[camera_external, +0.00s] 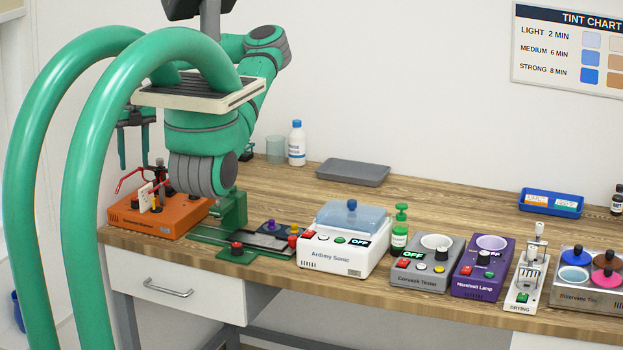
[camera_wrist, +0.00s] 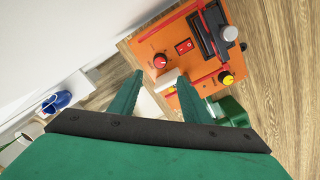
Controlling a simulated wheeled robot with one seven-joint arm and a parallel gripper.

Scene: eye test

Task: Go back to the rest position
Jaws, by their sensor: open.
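My gripper (camera_external: 134,165) hangs at the left in the external view, with its two green fingers pointing down. The orange device (camera_wrist: 190,55) lies beyond the fingertips there, with a red knob, a red switch and a yellow knob. A small pale piece (camera_external: 146,197) stands on the device next to a red frame-like part (camera_external: 130,180).
A white device with a clear lid (camera_external: 345,232), a grey tester (camera_external: 428,270), a purple lamp (camera_external: 483,268) and a drying stand (camera_external: 527,285) line the bench front. A grey tray (camera_external: 353,172), a bottle (camera_external: 297,145) and a blue tray (camera_external: 551,204) stand behind. Bare wood shows between these rows.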

